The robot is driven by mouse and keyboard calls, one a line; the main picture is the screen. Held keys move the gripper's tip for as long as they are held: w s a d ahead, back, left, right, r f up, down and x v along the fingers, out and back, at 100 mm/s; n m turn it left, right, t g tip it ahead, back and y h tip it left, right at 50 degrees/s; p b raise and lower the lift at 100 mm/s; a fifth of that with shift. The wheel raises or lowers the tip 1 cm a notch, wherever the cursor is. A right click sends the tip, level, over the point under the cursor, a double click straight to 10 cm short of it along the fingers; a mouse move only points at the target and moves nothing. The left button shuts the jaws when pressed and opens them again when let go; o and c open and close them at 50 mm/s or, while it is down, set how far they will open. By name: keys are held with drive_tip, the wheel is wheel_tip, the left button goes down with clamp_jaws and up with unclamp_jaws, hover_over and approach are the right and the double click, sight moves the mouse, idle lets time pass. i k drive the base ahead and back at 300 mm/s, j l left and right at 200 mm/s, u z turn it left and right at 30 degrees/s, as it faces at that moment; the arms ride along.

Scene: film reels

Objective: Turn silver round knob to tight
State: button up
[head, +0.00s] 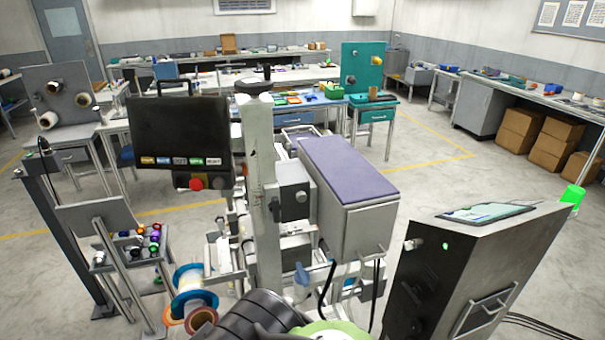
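I cannot tell for certain which part is the silver round knob. A round grey cap (254,87) with a small dark handle tops the upright pale column of the machine in the middle. A small round knob (301,196) shows on the face of the grey box beside that column. A small silver round piece (412,244) sits on the dark cabinet at the right. Whether any of them is tight cannot be seen. My gripper is not in view. Dark ribbed and pale green parts at the bottom edge may be my arm.
A black control panel (180,132) with a red button stands left of the column. Reels of coloured material (190,285) hang at the lower left. A purple-topped box (345,170) juts right. The dark cabinet (440,290) stands close at right. Open floor lies behind.

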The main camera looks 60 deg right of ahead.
sight(301, 197)
drive_tip(key=z, duration=1.9)
